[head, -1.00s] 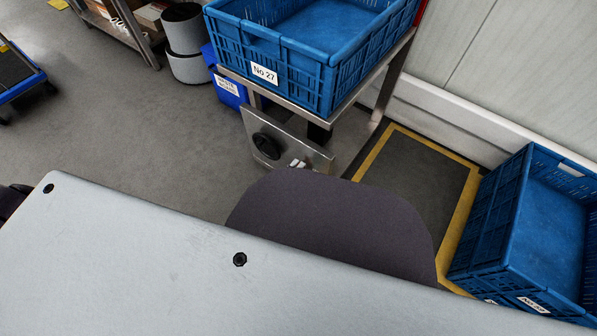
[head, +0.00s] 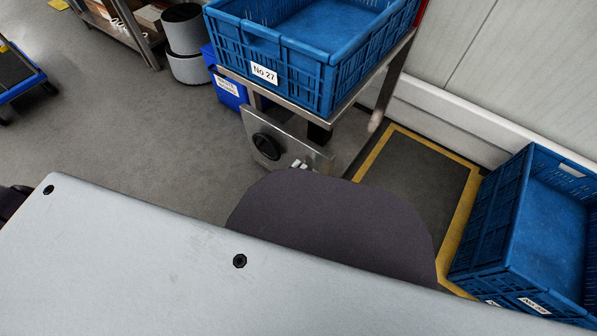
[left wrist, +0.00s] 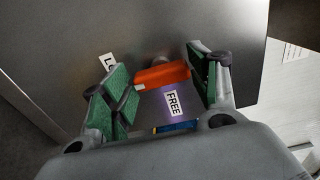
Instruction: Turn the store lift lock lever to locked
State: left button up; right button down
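In the left wrist view an orange lever (left wrist: 162,76) lies across the space between the fingers of my left gripper (left wrist: 165,92). The gripper is open, with one green-padded finger at each end of the lever. I cannot tell whether the pads touch it. A white "FREE" label (left wrist: 172,103) shows just below the lever. Another label (left wrist: 106,62), reading "LO" and partly hidden by the left finger, is at the upper left. In the head view I make out neither gripper.
In the head view, a metal panel (head: 321,156) with a dark round part (head: 267,146) sits below a table with blue crate No 27 (head: 290,80). Another blue crate (head: 486,215) stands at right, beside a yellow-edged floor area (head: 415,185). Grey floor (head: 130,130) at left is clear.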

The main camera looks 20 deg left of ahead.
pick_arm(q)
jog(key=shift+o, duration=0.8)
jog(key=shift+r, duration=0.1)
jog(key=v, duration=1.2)
jog(key=shift+w, duration=0.1)
dwell(0.4)
